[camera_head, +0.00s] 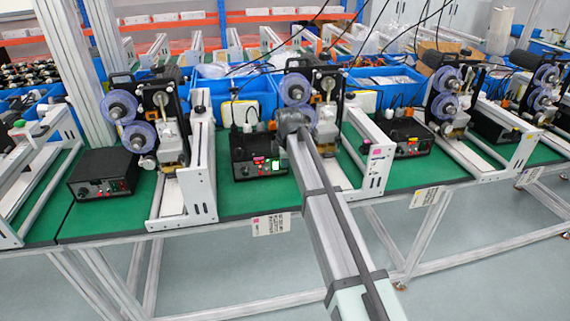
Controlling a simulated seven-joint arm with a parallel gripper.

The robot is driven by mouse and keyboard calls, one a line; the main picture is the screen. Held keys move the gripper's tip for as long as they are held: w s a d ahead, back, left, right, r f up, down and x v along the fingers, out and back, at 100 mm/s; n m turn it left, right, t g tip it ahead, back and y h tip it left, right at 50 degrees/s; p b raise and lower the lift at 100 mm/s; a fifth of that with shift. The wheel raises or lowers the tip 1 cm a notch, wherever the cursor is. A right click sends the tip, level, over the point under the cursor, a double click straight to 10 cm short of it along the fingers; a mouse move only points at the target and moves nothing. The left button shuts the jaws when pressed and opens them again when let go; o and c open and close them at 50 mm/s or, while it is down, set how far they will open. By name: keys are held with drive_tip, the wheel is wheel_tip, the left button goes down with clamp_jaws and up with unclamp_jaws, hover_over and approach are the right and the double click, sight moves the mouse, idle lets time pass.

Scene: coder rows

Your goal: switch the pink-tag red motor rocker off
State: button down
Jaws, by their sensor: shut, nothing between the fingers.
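A white label with a pink mark (270,224) hangs on the bench's front edge below the middle station. Above it stands a black control box (240,148) with a lit red display. A small red spot (258,160) on its front may be the red rocker, but its position is too small to read.
Similar black boxes stand at the left (104,172) and right (412,140). White frames (198,170) and coder machines with purple reels (140,137) flank the middle box. Blue bins (225,85) stand behind. Green bench top (235,200) is clear in front of the box.

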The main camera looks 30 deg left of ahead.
drive_tip(key=shift+w+a+r, duration=0.1)
idle(0.3)
drive_tip(key=shift+r, duration=0.65)
drive_tip(key=s+d+v, duration=0.1)
drive_tip(key=v, duration=1)
drive_tip(key=shift+s+d, duration=0.15)
idle(0.4)
